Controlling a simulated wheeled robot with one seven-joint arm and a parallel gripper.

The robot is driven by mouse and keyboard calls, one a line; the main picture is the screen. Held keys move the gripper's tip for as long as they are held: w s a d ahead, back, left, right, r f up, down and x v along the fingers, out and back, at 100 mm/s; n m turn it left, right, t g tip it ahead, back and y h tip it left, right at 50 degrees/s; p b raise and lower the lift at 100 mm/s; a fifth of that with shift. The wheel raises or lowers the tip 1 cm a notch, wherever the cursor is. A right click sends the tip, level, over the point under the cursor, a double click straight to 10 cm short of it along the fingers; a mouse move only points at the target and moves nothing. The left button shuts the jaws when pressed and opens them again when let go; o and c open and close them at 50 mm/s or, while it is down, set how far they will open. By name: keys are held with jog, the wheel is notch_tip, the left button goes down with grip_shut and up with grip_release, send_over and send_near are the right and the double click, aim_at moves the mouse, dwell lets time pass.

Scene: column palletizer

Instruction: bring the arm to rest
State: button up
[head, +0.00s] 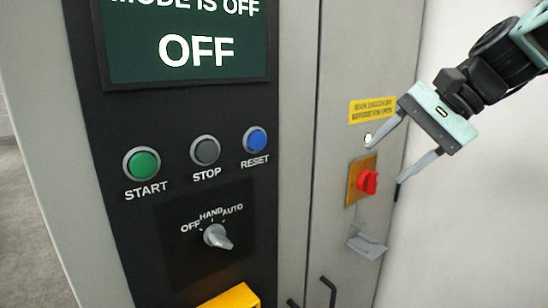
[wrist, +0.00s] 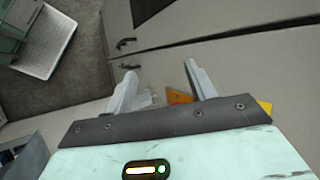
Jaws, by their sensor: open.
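My gripper (head: 385,163) is at the right of the head view, in front of the cabinet's side panel. Its two fingers are spread apart with nothing between them. In the wrist view the open fingers (wrist: 160,78) point toward the grey cabinet. A red rotary switch (head: 368,182) on an orange-yellow plate (head: 354,188) is just left of and below the fingers in the head view. In the wrist view part of an orange plate (wrist: 178,97) shows between the fingers. I cannot tell whether a finger touches the panel.
The black control panel has a display (head: 190,45) reading OFF, a green START button (head: 142,163), a grey STOP button (head: 205,150), a blue RESET button (head: 255,140) and a mode selector (head: 217,237). Dark handles (head: 328,290) and a small bracket (head: 367,246) stick out. A pale wall (head: 465,220) is at the right.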

jog(key=s+a+f+n+g+h+b, duration=0.1)
jog(key=s+a+f+n+h, duration=0.2)
jog(key=s+f+n, duration=0.4)
jog(key=s+a+f+n+g+h+b, duration=0.1)
jog(key=s+f+n+h, duration=0.3)
jog(key=s+f+n, duration=0.4)
jog(key=s+a+f, duration=0.1)
jog(key=s+f, duration=0.6)
jog(key=f, duration=0.1)
jog(key=shift+a+n+b, duration=0.3)
jog(key=shift+a+b, duration=0.1)
jog(key=shift+w+r, duration=0.1)
